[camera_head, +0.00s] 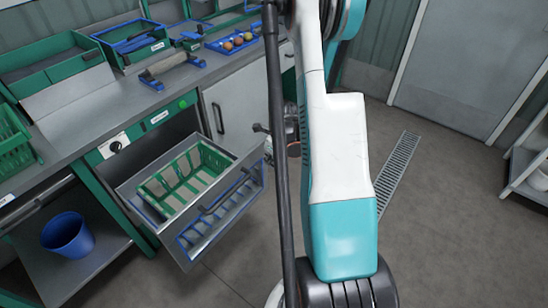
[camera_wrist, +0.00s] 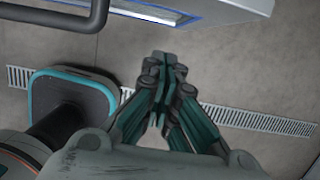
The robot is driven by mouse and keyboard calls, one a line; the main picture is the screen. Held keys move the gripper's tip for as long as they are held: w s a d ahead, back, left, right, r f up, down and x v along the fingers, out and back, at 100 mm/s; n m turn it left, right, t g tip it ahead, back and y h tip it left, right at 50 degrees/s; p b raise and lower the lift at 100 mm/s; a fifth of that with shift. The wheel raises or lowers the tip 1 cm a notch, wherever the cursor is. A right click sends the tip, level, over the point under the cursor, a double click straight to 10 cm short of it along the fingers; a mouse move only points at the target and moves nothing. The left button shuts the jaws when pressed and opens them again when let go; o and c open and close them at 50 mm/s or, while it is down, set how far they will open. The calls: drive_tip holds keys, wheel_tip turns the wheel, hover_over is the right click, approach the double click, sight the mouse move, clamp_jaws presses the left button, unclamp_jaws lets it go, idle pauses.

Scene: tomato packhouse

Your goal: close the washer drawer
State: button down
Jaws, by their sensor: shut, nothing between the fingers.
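The washer drawer (camera_head: 178,247) is pulled well out from under the counter. A green slatted crate (camera_head: 188,170) sits inside it. Its front has a blue-edged slotted panel and a dark bar handle (camera_head: 222,194). In the wrist view the drawer front (camera_wrist: 238,8) crosses the top, with the handle (camera_wrist: 62,22) at upper left. My gripper (camera_wrist: 167,62) is shut and empty, just off the drawer front over the floor. In the head view it is partly hidden behind my arm, near the right end of the drawer front; I cannot tell whether it touches.
The washer panel (camera_head: 116,147) has a dial and a green button. A grey cabinet door (camera_head: 238,110) stands right of the drawer. The counter (camera_head: 108,115) holds green trays and a blue tray (camera_head: 231,42) of tomatoes. A blue bucket (camera_head: 68,236) stands lower left.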

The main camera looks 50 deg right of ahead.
sight(262, 159)
drive_tip(key=w, duration=0.1)
drive_tip(key=w+f+b, duration=0.1)
drive_tip(key=w, duration=0.1)
drive_tip(key=w+f, duration=0.1)
drive_tip(key=shift+w+a+b, duration=0.2)
drive_tip(key=shift+w+b, duration=0.05)
drive_tip(key=shift+b, duration=0.15)
drive_tip(key=shift+w, duration=0.1)
